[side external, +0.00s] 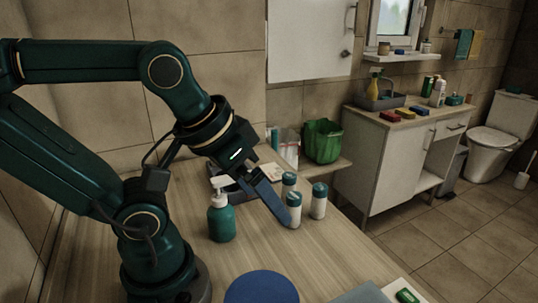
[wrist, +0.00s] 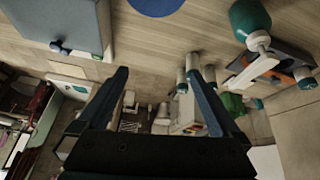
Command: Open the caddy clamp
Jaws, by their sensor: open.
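A dark grey caddy (side external: 228,184) stands on the wooden counter behind the green soap dispenser (side external: 221,216), partly hidden by the dispenser and my gripper. In the wrist view a dark caddy-like body with an orange part (wrist: 287,71) shows beside the dispenser (wrist: 250,20), at the right edge. I cannot make out its clamp or whether it is open or shut. My gripper (side external: 284,217) is open and empty, with blue fingers pointing down over the counter, to the right of the caddy. In the wrist view my gripper's fingers (wrist: 157,73) stand wide apart.
Several white bottles with teal caps (side external: 319,201) stand close to my fingers. A blue disc (side external: 262,288) and a grey box (side external: 360,295) are at the front. A green bin (side external: 322,141) stands behind. The counter between dispenser and disc is clear.

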